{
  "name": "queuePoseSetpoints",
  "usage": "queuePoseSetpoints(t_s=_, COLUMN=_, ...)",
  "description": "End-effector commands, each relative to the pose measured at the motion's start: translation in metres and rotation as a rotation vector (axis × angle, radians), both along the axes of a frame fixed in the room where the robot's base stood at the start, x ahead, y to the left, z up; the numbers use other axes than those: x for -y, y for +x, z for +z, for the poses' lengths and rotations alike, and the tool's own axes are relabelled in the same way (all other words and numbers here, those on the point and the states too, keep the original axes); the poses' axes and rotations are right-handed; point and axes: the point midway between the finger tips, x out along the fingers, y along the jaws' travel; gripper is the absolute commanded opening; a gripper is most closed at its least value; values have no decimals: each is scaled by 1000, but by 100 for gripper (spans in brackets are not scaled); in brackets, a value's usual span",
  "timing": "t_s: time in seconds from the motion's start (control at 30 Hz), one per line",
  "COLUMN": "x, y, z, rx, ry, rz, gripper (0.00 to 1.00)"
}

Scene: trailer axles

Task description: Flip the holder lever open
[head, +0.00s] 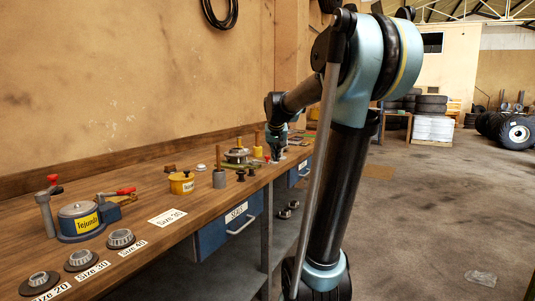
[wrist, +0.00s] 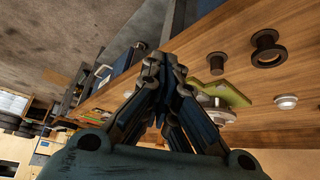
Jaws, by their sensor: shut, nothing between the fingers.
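My gripper (head: 276,154) is shut and empty, low over the far part of the workbench in the head view. In the wrist view its fingertips (wrist: 164,62) are together near the bench edge. An olive-green block (wrist: 230,93) with a silver round part (wrist: 216,114) lies beside the fingers, partly hidden by them. I cannot tell for certain which part is the holder lever.
The workbench (head: 145,190) runs along the wall. A dark spool (wrist: 268,48) and a pale ring (wrist: 286,102) stand on it near the gripper. A blue drawer (head: 228,227) hangs below; open floor lies right.

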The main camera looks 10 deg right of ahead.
Motion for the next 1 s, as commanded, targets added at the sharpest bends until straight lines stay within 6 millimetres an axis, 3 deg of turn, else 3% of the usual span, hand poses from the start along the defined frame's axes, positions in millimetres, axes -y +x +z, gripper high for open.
queuePoseSetpoints(t_s=0.03, x=-2, y=23, z=9, rx=18, ry=-1, rz=-3, gripper=0)
queuePoseSetpoints(t_s=0.2, x=-7, y=89, z=33, rx=85, ry=1, rz=-17, gripper=0)
queuePoseSetpoints(t_s=0.4, x=-13, y=143, z=49, rx=141, ry=6, rz=-26, gripper=0)
queuePoseSetpoints(t_s=0.6, x=-15, y=162, z=54, rx=161, ry=7, rz=-29, gripper=0)
queuePoseSetpoints(t_s=1.0, x=-14, y=164, z=52, rx=161, ry=8, rz=-30, gripper=0)
